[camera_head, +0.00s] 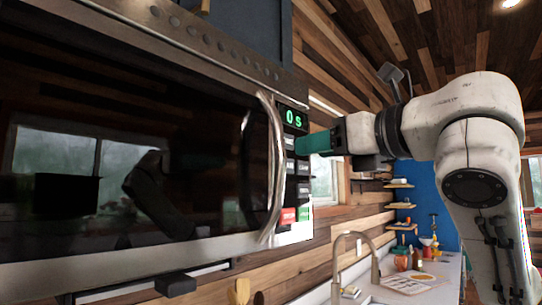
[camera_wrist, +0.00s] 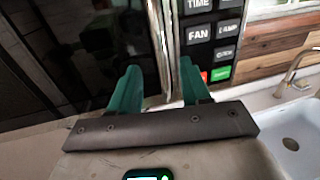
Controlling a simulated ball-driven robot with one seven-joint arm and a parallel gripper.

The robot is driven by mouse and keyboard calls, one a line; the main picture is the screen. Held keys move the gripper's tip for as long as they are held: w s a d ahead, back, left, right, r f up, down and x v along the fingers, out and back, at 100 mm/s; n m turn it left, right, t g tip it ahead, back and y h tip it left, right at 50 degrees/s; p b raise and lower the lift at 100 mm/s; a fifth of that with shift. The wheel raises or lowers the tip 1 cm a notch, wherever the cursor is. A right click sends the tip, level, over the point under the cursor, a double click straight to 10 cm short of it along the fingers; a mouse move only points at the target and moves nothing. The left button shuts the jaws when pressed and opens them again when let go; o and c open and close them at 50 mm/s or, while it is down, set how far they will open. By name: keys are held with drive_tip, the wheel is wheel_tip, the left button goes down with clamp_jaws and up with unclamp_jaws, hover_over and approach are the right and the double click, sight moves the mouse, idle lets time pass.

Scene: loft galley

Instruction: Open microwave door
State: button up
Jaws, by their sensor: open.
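The microwave (camera_head: 130,140) fills the left of the head view, and its dark glass door looks closed. Its curved chrome handle (camera_head: 276,160) runs upright along the door's right edge, beside the button panel. My gripper (camera_head: 300,146) has green fingers and reaches in from the right, in front of the panel and just right of the handle in the picture. In the wrist view my gripper (camera_wrist: 160,70) is open, and the handle (camera_wrist: 160,40) shows in the space between the two fingers. I see no contact. I cannot tell how deep the handle sits between the fingers.
The button panel (camera_head: 303,190) with a green display is right of the handle. Below are a counter (camera_head: 435,272) with a sink faucet (camera_head: 372,255) and small items. Wooden shelves (camera_head: 402,205) hang on the blue wall behind. A dark knob-like part (camera_head: 176,284) juts under the microwave.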

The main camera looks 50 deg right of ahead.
sight(284, 153)
drive_tip(key=w, duration=0.3)
drive_tip(key=w+d+p, duration=0.1)
drive_tip(key=w, duration=0.2)
drive_tip(key=w+p, duration=0.1)
drive_tip(key=w, duration=0.3)
drive_tip(key=shift+d, duration=0.3)
clamp_jaws()
